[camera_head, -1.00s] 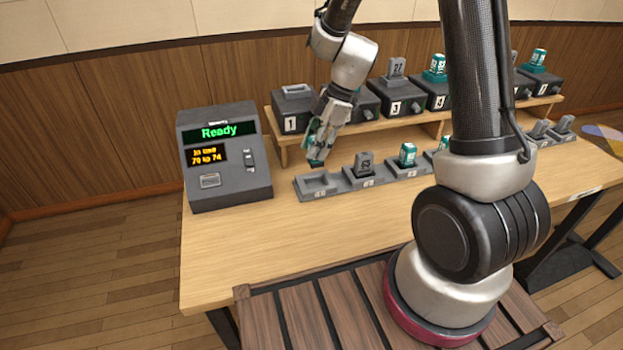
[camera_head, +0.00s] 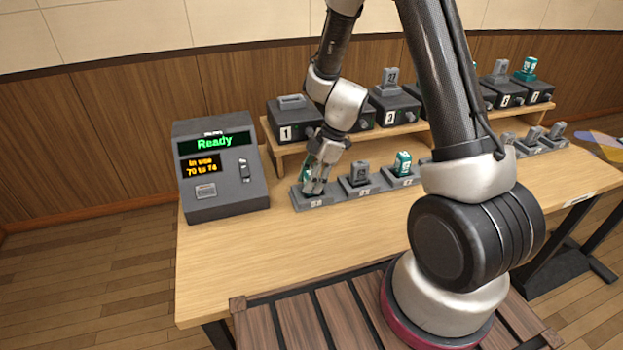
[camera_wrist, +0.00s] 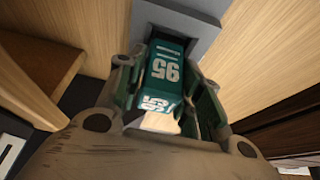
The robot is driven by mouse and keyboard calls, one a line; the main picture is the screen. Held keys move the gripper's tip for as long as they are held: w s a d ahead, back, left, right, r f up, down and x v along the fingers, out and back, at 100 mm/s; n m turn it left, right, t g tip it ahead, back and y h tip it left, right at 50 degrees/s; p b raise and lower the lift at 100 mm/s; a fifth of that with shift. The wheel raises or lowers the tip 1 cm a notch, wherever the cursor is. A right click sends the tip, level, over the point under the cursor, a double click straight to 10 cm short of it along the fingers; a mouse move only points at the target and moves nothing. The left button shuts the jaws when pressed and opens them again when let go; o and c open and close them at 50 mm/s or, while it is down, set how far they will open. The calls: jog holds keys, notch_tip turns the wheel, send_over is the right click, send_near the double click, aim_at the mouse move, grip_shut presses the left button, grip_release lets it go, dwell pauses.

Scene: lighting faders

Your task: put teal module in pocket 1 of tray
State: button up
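The teal module (camera_head: 307,187) is held upright between the fingers of my gripper (camera_head: 318,176). The grey tray (camera_head: 325,202) runs along the table in front of the shelf. The module's lower end is at the leftmost pocket of the tray, whose rim (camera_wrist: 205,42) surrounds it in the wrist view. I cannot tell whether it is fully seated.
The console (camera_head: 222,165) reading "Ready" stands close to the left. A shelf (camera_head: 284,150) with numbered dark boxes is behind. The table front is clear.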

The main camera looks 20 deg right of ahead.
jog(key=shift+o, duration=1)
jog(key=shift+r, duration=0.15)
jog(key=v, duration=1.2)
jog(key=s+d+r+m+t+h, duration=0.2)
jog(key=s+d+r+m, duration=0.3)
jog(key=s+r+m, duration=0.3)
jog(key=s+d+r+m+t+h, duration=0.2)
jog(key=s+d+r+m, duration=0.3)
jog(key=s+r+m, duration=0.4)
jog(key=s+m, duration=0.1)
jog(key=s, duration=0.4)
jog(key=shift+d+r, duration=0.2)
jog(key=shift+r, duration=0.1)
